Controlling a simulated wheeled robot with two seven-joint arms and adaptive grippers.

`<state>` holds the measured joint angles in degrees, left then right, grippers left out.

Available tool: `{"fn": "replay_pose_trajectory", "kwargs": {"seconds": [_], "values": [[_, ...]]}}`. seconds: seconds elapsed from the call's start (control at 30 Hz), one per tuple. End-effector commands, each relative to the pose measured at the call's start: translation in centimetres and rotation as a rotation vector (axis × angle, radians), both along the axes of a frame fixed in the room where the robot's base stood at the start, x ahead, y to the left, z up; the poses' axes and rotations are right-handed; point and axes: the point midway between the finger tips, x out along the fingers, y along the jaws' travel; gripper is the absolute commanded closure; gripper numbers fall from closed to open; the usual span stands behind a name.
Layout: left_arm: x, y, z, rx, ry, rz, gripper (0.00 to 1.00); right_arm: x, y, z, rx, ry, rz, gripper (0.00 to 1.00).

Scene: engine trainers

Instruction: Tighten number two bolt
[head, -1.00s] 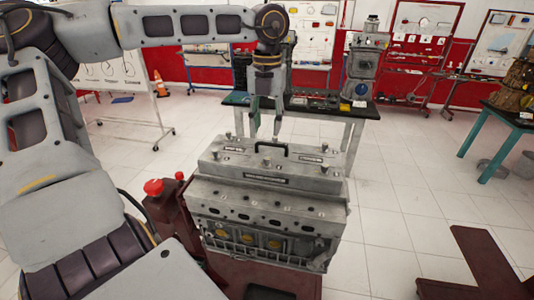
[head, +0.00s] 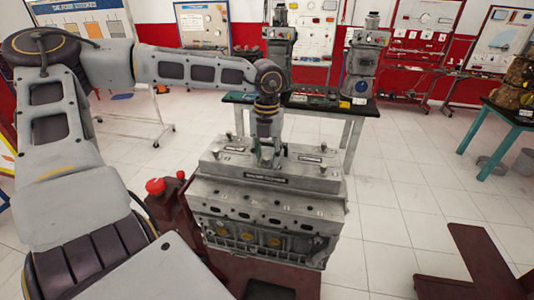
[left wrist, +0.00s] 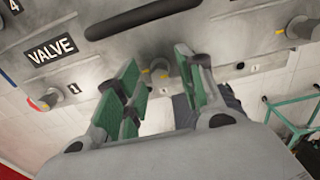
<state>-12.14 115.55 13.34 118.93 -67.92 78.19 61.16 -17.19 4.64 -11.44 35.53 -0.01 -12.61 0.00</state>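In the head view the grey valve cover (head: 225,158) sits on top of the engine block (head: 265,225), with several upright bolts on it. My left gripper (head: 267,160) points down over the middle of the cover and hides the black handle there. In the left wrist view the green-padded fingers of my left gripper (left wrist: 165,88) are apart. A middle bolt (left wrist: 160,70) by a small number label shows between and just beyond them; contact cannot be made out. Another bolt (left wrist: 50,97) beside a "1" is at left, and one (left wrist: 298,28) at upper right. My right gripper is out of view.
The black handle (left wrist: 140,18) of the cover shows at the top of the left wrist view. A red knob (head: 155,186) stands left of the engine. A bench (head: 350,107) with parts is behind it. Floor to the right is largely clear.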

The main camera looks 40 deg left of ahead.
Motion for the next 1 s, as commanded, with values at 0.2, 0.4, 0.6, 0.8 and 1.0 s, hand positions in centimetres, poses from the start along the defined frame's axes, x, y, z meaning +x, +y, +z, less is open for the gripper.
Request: {"fn": "replay_pose_trajectory", "kwargs": {"seconds": [0.2, 0.4, 0.6, 0.8, 1.0], "values": [[0.0, -0.01, -0.09, 0.0, 0.0, 0.0, 0.62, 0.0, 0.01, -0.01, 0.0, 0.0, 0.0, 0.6], [0.0, -0.01, -0.08, -0.001, 0.0, 0.0, 0.81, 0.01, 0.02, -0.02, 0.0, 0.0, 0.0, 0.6], [0.0, -0.01, -0.06, -0.001, 0.0, 0.0, 1.0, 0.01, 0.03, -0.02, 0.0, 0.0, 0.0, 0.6], [0.01, -0.02, -0.07, -0.001, 0.0, -0.004, 1.0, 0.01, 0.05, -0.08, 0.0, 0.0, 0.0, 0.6], [0.01, -0.02, -0.13, -0.001, 0.0, -0.033, 1.0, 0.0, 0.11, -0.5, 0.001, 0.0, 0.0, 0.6]]}}
